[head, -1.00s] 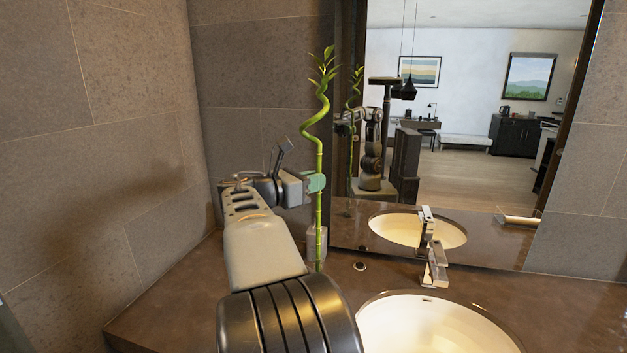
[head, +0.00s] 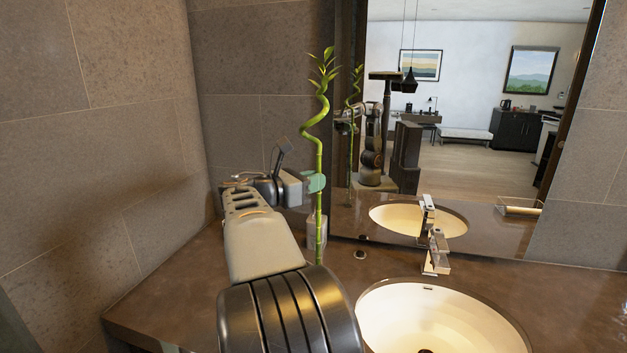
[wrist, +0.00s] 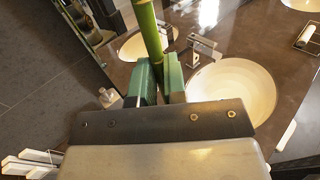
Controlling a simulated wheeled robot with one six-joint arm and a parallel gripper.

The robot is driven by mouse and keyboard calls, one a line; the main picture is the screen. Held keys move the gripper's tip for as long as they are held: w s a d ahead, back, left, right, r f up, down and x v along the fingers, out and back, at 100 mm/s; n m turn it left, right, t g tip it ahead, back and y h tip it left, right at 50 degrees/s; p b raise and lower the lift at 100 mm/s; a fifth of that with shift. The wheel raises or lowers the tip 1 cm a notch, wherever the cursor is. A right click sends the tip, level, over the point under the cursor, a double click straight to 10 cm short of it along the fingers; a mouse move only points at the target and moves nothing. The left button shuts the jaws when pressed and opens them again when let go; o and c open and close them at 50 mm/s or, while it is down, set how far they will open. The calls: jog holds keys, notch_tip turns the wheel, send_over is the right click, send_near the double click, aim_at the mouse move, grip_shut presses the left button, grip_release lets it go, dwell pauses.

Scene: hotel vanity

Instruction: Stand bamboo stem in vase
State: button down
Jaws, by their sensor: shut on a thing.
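The bamboo stem (head: 318,160) is green, with a curled upper part and leaves at the top. It stands close to upright in my gripper (head: 316,182), whose green-padded fingers are shut on it in the middle. The wrist view shows the stem (wrist: 148,35) between the two pads (wrist: 160,82). A small pale, see-through vessel, likely the vase (head: 311,233), stands on the counter behind the stem's lower part in the head view. The stem overlaps it there; I cannot tell whether its lower end is inside or in front.
The brown counter (head: 190,290) holds a round sink (head: 440,310) and a chrome tap (head: 437,255) to the right of the stem. A large mirror (head: 460,150) rises behind, reflecting the stem and the room. A tiled wall (head: 100,150) closes the left side.

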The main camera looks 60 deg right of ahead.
jog(key=shift+f+b, duration=3)
jog(key=shift+f, duration=1.65)
jog(key=c, duration=1.1)
grip_release()
jog(key=v, duration=1.3)
jog(key=shift+a, duration=0.4)
jog(key=shift+w, duration=0.1)
